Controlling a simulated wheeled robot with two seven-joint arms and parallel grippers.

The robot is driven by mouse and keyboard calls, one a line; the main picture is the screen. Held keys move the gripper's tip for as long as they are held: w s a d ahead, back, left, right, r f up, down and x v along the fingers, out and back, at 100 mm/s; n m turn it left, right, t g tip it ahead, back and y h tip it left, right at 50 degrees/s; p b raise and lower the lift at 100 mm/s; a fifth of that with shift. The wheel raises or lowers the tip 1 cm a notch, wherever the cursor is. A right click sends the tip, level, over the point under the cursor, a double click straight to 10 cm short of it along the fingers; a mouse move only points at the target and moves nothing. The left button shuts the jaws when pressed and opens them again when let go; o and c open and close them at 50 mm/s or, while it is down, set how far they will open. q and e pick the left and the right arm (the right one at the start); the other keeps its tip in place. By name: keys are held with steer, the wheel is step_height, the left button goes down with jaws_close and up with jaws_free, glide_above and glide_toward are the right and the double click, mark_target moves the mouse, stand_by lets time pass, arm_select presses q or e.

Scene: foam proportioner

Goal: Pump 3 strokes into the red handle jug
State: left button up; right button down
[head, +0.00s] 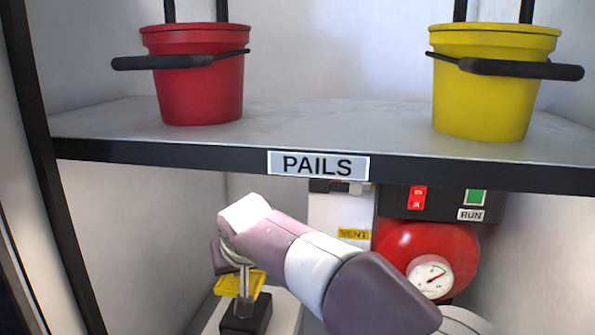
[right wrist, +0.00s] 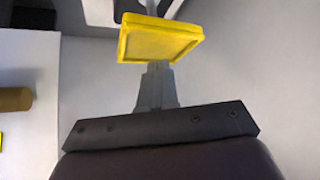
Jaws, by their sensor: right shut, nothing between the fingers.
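A yellow rectangular pad (head: 240,283), apparently the pump's press plate, sits low on the left under the shelf, above a dark block (head: 246,315). It also shows in the right wrist view (right wrist: 158,40). My right arm reaches in from the lower right to this pad. In the right wrist view, my right gripper (right wrist: 155,72) is shut and empty, its grey fingertips at the pad's edge; whether they touch it I cannot tell. The arm partly hides the pad and pump in the head view. No red-handled jug shows. My left gripper is not in view.
A shelf (head: 330,130) labelled PAILS crosses above my arm, holding a red pail (head: 200,90) and a yellow pail (head: 485,100). Below right are a red round tank (head: 400,245) with a gauge (head: 430,276) and a switch panel (head: 445,203). A brown cylinder (right wrist: 14,99) shows in the wrist view.

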steer(key=shift+f+b, duration=2.2)
steer(key=shift+f, duration=0.7)
steer(key=shift+r, duration=0.2)
step_height(320, 180, up, 6)
steer(key=p, duration=0.5)
steer(key=shift+f, duration=0.25)
steer(key=shift+r, duration=0.1)
step_height(320, 180, up, 4)
steer(key=p, duration=0.4)
